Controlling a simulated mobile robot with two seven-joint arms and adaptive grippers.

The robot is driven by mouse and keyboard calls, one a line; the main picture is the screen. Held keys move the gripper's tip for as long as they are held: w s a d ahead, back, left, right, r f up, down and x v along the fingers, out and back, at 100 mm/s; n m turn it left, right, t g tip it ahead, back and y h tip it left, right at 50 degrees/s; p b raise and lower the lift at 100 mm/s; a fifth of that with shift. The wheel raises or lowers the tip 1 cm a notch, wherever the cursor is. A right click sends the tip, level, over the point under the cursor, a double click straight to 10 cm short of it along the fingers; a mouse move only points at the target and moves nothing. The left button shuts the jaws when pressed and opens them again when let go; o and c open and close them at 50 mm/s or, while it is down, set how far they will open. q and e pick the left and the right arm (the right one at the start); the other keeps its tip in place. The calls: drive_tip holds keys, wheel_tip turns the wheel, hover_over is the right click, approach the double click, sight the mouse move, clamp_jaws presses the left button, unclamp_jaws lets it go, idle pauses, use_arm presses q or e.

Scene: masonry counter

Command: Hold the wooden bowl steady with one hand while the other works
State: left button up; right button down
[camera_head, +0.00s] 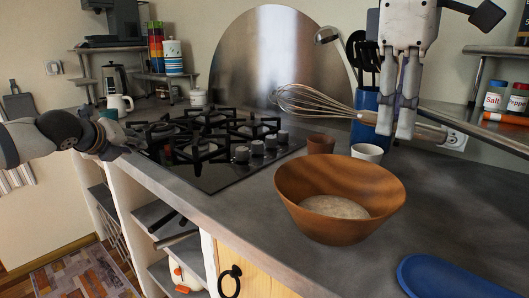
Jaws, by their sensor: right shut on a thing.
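The wooden bowl (300,205) stands upright on the counter in the middle and holds a pale, grainy substance (334,207). My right gripper (396,122), above and to the right of the bowl, is shut on the handle of a whisk (311,102). The whisk is nearly level, its wire end pointing left above the counter, clear of the bowl. My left gripper (122,140) is by the left edge of the counter and cooktop, far left of the bowl and not touching it. Its fingers are small and partly merged with the background, so their opening is unclear.
A black gas cooktop (218,172) lies left of the bowl. A brown cup (321,144) and a white cup (367,152) stand just behind the bowl. A blue utensil holder (362,132) is behind them. A blue tray-like object (440,278) lies front right. Counter right of the bowl is clear.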

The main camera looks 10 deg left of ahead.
use_arm(q)
drive_tip(key=d+r+h, duration=0.1)
drive_tip(key=d, duration=0.3)
drive_tip(key=s+d+r+g+h, duration=0.1)
drive_tip(key=d, duration=0.4)
drive_tip(key=d+r+g, duration=0.1)
drive_tip(key=d, duration=0.3)
drive_tip(key=shift+s+d+r+h, duration=0.15)
drive_tip(key=shift+d+r+h, duration=0.15)
drive_tip(key=shift+r+h, duration=0.1)
drive_tip(key=s+d+r+g+h, duration=0.1)
drive_tip(key=s+d+g, duration=0.15)
drive_tip(key=d, duration=0.35)
use_arm(e)
drive_tip(key=shift+s+a, duration=0.1)
use_arm(q)
drive_tip(key=m+g+h, duration=0.2)
drive_tip(key=m+g, duration=0.2)
drive_tip(key=g, duration=0.2)
approach(295, 212)
drive_tip(key=w+a, duration=0.1)
drive_tip(key=w, duration=0.2)
drive_tip(key=x, duration=1.2)
drive_tip(key=shift+s+d+f, duration=0.1)
drive_tip(key=shift+f, duration=0.15)
clamp_jaws()
